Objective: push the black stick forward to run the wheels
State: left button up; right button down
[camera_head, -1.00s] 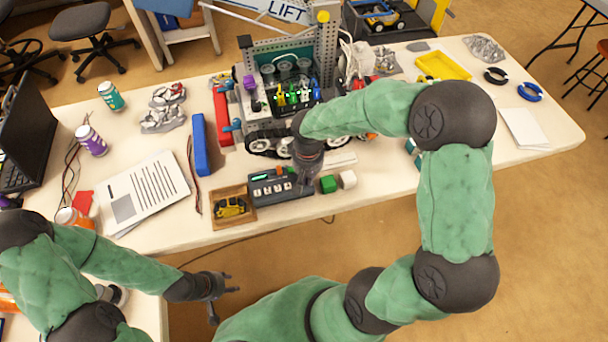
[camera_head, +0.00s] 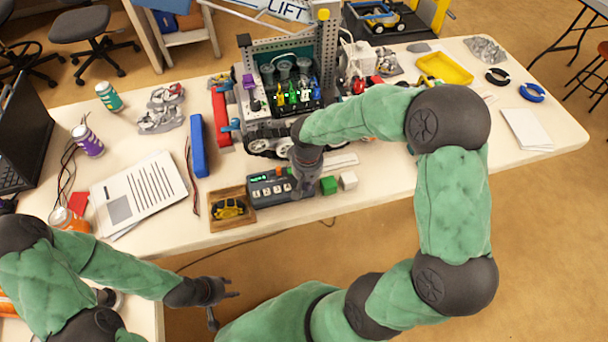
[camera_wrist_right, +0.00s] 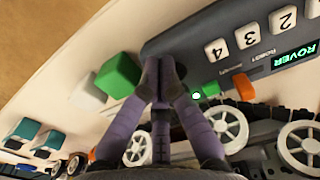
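The dark control box (camera_head: 263,189) lies on the table in front of the rover (camera_head: 267,130). Its numbered white buttons and lit "ROVER" display (camera_wrist_right: 295,56) show in the right wrist view. My right gripper (camera_head: 304,190) is down over the box's right end. In the right wrist view its fingertips (camera_wrist_right: 160,78) are together at the box's edge, and the gripper looks shut. I cannot make out the black stick; my gripper may hide it. My left gripper (camera_head: 222,301) is open and empty, off the table's front edge.
A green cube (camera_head: 328,186) and a white cube (camera_head: 348,181) lie just right of my right gripper. A wooden tray (camera_head: 238,222) with a small yellow car stands left of the box. The blue bar (camera_head: 200,146) and papers lie further left.

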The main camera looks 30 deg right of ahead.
jog(key=shift+w+d, duration=0.15)
jog(key=shift+w, duration=0.5)
dwell(1.3)
jog(key=shift+s, duration=0.2)
dwell(1.3)
jog(key=shift+s+a, duration=0.2)
jog(key=shift+s, duration=0.55)
jog(key=shift+s+a, duration=0.2)
jog(key=shift+s, duration=0.55)
notch_tip(320, 180, up, 7)
jog(key=p, duration=0.5)
jog(key=shift+s, duration=0.1)
dwell(0.4)
